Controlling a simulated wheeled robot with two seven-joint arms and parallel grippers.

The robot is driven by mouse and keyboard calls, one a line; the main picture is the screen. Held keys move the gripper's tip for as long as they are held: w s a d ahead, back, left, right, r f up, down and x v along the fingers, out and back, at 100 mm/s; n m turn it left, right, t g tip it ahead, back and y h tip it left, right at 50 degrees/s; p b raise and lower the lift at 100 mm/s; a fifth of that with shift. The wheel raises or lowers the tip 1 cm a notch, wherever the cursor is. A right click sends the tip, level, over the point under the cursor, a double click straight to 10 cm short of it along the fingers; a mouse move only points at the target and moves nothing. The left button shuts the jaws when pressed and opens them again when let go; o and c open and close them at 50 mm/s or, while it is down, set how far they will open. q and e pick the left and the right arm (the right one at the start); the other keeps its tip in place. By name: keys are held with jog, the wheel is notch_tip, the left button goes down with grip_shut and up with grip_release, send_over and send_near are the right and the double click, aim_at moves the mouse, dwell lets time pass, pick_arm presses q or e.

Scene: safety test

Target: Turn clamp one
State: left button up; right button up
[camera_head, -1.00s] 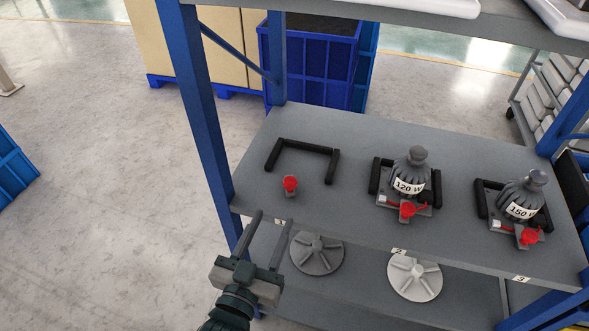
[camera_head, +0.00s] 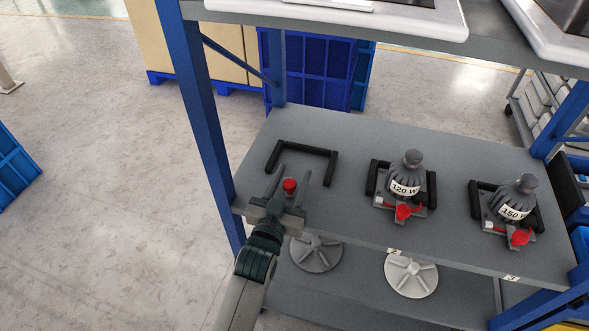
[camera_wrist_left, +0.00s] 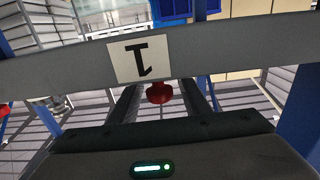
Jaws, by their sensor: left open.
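Clamp one has a red knob (camera_head: 290,185) and stands near the front edge of the shelf, at the left, in front of a black U-shaped bracket (camera_head: 302,146) with no weight in it. My left gripper (camera_head: 306,177) is open, its two fingers on either side of the red knob in the head view. In the left wrist view the red knob (camera_wrist_left: 159,93) shows between the dark fingers, below the label "1" (camera_wrist_left: 141,61) on the shelf edge. I cannot tell whether the fingers touch the knob. My right gripper is not in view.
Two more stations hold dark weights marked 120 W (camera_head: 405,180) and 150 W (camera_head: 514,203), each with a red clamp. Round grey discs (camera_head: 412,275) lie on the lower shelf. A blue post (camera_head: 200,100) stands at the left, and an upper shelf hangs above.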

pick_arm(q)
jog(key=shift+x, duration=0.8)
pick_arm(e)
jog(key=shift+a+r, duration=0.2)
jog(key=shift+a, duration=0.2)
pick_arm(q)
jog(key=c, duration=1)
jog(key=shift+d+r+m+g+h+p, duration=0.15)
jog(key=shift+m+g+h+p, duration=0.15)
jog(key=shift+m+h+p, duration=0.45)
jog(key=shift+s+d+m+g+h, duration=0.1)
jog(key=shift+d+m+g+h, duration=0.1)
jog(key=shift+m+g+h, duration=0.55)
jog(key=shift+s+d+m+g+h, duration=0.1)
jog(key=shift+m+g+h, duration=0.25)
jog(key=shift+h, duration=0.4)
jog(key=shift+s+d+m+g+h, duration=0.15)
jog(key=shift+m+g+h, duration=0.2)
jog(key=shift+h, duration=0.4)
jog(key=shift+d, duration=0.1)
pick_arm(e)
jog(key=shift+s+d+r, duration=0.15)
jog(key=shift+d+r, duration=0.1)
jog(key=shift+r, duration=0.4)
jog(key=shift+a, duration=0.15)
